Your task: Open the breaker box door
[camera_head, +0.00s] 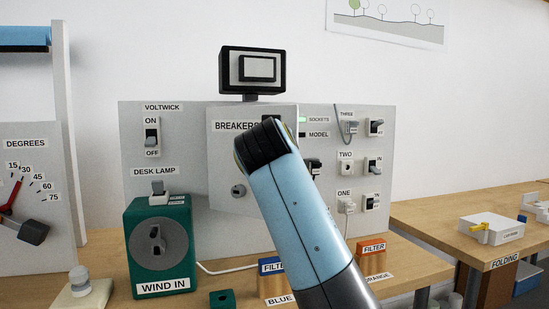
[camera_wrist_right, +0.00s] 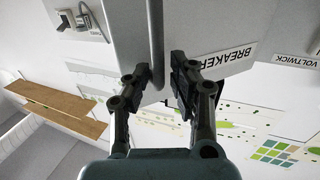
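The breaker box door (camera_head: 228,175) is a grey panel labelled BREAKERS at the middle of the upright board. In the head view its right edge seems to stand slightly forward, but I cannot tell how far it is ajar. My right arm crosses in front of its right part and hides the gripper. In the right wrist view the door (camera_wrist_right: 205,18) appears upside down. My right gripper (camera_wrist_right: 164,75) has its fingers apart, on either side of a dark grey bar (camera_wrist_right: 155,35) along the door. I cannot tell whether they touch it. My left gripper is not in view.
Switches and sockets (camera_head: 372,165) line the board right of the door. A green WIND IN box (camera_head: 160,270) stands at the front left, and a small dark-framed screen (camera_head: 252,88) sits above. FILTER blocks (camera_head: 374,248) lie low, around my arm.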

